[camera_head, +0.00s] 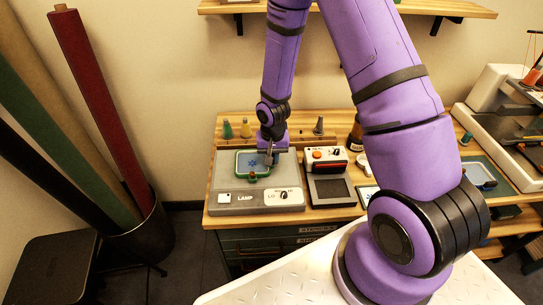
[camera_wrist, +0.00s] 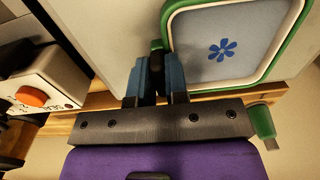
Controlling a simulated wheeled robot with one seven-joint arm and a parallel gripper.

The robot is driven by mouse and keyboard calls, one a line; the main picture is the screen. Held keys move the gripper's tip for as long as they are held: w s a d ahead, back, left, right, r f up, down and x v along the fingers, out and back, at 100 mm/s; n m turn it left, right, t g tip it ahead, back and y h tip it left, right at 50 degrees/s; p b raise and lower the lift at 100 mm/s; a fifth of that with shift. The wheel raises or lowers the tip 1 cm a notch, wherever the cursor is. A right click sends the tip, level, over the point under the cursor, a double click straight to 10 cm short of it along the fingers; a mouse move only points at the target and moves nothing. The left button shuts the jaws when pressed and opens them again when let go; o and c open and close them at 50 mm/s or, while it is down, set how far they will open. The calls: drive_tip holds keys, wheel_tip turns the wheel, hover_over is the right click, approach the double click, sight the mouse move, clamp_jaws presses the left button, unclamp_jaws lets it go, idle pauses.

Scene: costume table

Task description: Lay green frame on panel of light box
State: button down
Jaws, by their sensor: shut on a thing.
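The green frame (camera_head: 239,174) has rounded corners and surrounds a pale sheet with a blue flower. In the head view it is over the left part of the grey light box (camera_head: 293,208); whether it touches the panel I cannot tell. My gripper (camera_head: 270,160) is at its right side. The fingers hide part of that grip. The light box's front has a switch, a dial and a LAMP label.
A white device with an orange button (camera_head: 325,158) stands right of the light box, with a dark-panelled unit (camera_head: 331,190) before it. Small coloured cones (camera_head: 246,128) stand behind, on the wooden bench. Fabric rolls (camera_head: 95,90) lean at the left.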

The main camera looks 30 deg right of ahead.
drive_tip(key=c, duration=1)
unclamp_jaws()
drive_tip(key=s+d+r+n+t, duration=0.1)
drive_tip(key=s+r, duration=0.2)
drive_tip(key=r, duration=0.8)
drive_tip(key=s+r+t, duration=0.1)
drive_tip(key=s+r, duration=0.1)
drive_tip(key=r, duration=0.9)
drive_tip(key=s+d+r+n+t, duration=0.1)
drive_tip(key=s+r, duration=0.2)
drive_tip(key=r, duration=0.7)
drive_tip(key=s+r+n+t, duration=0.2)
drive_tip(key=s+r, duration=0.9)
drive_tip(key=s, duration=0.5)
drive_tip(key=shift+s+r, duration=0.2)
drive_tip(key=shift+r, duration=0.05)
drive_tip(key=shift+a, duration=0.1)
